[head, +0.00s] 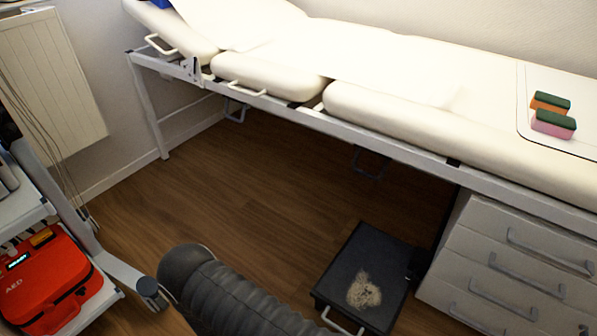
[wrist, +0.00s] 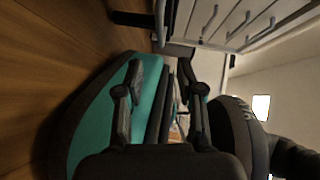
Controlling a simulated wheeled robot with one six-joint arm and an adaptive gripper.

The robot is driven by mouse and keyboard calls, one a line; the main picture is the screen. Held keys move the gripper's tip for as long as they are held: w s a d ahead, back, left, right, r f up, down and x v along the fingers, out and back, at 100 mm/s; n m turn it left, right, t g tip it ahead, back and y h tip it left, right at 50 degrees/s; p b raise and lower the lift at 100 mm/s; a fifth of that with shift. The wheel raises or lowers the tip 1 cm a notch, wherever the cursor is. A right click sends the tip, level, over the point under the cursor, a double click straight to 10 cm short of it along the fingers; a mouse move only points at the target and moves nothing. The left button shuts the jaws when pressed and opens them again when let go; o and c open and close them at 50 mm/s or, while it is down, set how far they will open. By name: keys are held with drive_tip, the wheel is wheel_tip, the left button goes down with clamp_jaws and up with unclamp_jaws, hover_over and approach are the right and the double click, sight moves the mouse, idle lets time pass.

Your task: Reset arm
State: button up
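My gripper (wrist: 164,78) shows in the wrist view, its two dark fingers apart with nothing held between them. Beyond the fingers are teal and black surfaces that look like my own body. The wrist picture is turned on its side, with the wooden floor at the left and the drawers at the top. In the head view a black ribbed part of my arm rises from the bottom edge; my gripper does not show there.
A padded couch (head: 390,107) spans the back; a white tray (head: 540,84) on it bears two sponges (head: 551,114). A dark step (head: 338,271) with a pale patch stands beside white drawers (head: 492,262). A trolley with a red AED case (head: 45,283) is left. Floor (head: 250,190) mid-view is clear.

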drive_tip(key=w+d+r+m+g+y, duration=0.1)
drive_tip(key=w+r+m+g+y, duration=0.15)
drive_tip(key=r+m, duration=0.6)
drive_tip(key=w+d+r+m+g+y+p, duration=0.15)
drive_tip(key=r+m+y, duration=0.3)
drive_tip(key=r, duration=0.75)
drive_tip(key=w+d+r+m+g+y, duration=0.1)
drive_tip(key=w+r+m+y, duration=0.2)
drive_tip(key=r+m, duration=0.55)
drive_tip(key=s+d+r+m+t+y, duration=0.2)
drive_tip(key=s+d+r+m, duration=0.1)
drive_tip(key=r+m, duration=0.3)
drive_tip(key=s+d+r+m+t+y, duration=0.2)
drive_tip(key=r+m, duration=0.4)
drive_tip(key=r, duration=0.3)
drive_tip(key=s+d+r+m+t+y+p, duration=0.1)
drive_tip(key=s+d+r+m+t, duration=0.3)
drive_tip(key=r, duration=0.4)
drive_tip(key=shift+s+d+r+m+y, duration=0.25)
drive_tip(key=shift+s+d+m+y, duration=0.25)
drive_tip(key=shift+s+d+m, duration=0.45)
